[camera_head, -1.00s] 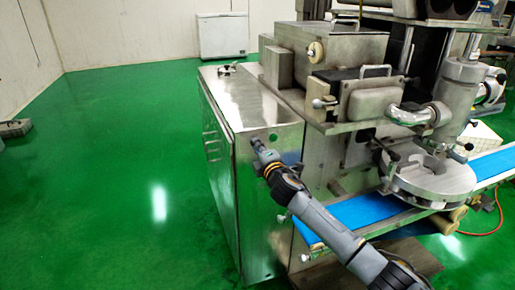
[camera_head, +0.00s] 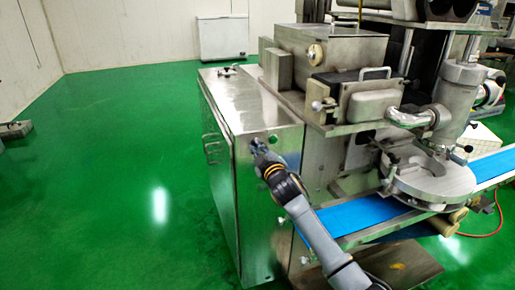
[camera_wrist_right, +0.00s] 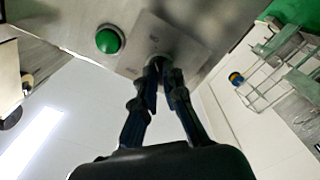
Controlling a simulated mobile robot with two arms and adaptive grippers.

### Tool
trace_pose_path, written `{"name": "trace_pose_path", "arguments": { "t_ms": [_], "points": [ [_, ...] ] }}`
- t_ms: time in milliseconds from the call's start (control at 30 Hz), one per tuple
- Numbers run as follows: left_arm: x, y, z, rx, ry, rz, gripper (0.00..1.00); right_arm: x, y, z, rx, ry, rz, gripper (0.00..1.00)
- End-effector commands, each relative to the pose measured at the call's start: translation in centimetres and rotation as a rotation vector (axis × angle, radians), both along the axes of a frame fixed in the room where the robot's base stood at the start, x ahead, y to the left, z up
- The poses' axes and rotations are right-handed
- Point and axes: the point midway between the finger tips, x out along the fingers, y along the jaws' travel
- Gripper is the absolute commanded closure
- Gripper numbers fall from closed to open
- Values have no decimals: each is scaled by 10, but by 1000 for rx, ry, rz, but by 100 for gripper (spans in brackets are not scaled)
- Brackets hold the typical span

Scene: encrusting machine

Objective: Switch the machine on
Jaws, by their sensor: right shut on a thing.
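The machine (camera_head: 270,190) is a steel cabinet with a blue conveyor belt. My right gripper (camera_head: 257,143) is at the upper part of the cabinet's front panel. In the right wrist view, my right gripper (camera_wrist_right: 160,66) has its fingertips close together on a small switch knob (camera_wrist_right: 157,59) on a metal plate. The fingers mostly hide the knob, so its turned position cannot be told. A round green button (camera_wrist_right: 109,40) is beside the fingertips, apart from them. My left gripper is not in view.
The blue conveyor belt (camera_head: 360,215) sticks out to the right of the cabinet, close to my right arm. A round steel turntable (camera_head: 430,180) stands over it. A white chest (camera_head: 223,37) is at the far wall.

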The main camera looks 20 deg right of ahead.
Motion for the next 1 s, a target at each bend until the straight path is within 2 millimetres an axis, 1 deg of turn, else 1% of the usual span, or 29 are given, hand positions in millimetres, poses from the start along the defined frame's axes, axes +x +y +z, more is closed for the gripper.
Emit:
{"name": "trace_pose_path", "arguments": {
  "t_ms": [100, 300, 833, 867, 900, 967, 1000],
  "points": [
    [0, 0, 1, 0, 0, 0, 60, 0, 0, -2, 58, 5, -1, 100],
    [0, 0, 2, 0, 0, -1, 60, 0, 0, -2, 117, 8, 0, 100],
    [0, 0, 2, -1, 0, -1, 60, 0, 0, -2, 138, 9, 0, 100],
    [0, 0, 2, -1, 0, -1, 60, 0, 0, -2, 138, 10, -1, 87],
    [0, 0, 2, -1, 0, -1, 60, 0, 0, -2, 137, 10, -1, 79],
    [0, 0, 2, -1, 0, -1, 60, 0, 0, -2, 137, 9, 0, 68],
    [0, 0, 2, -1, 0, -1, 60, 0, 0, -2, 136, 9, 0, 68]
  ]
}}
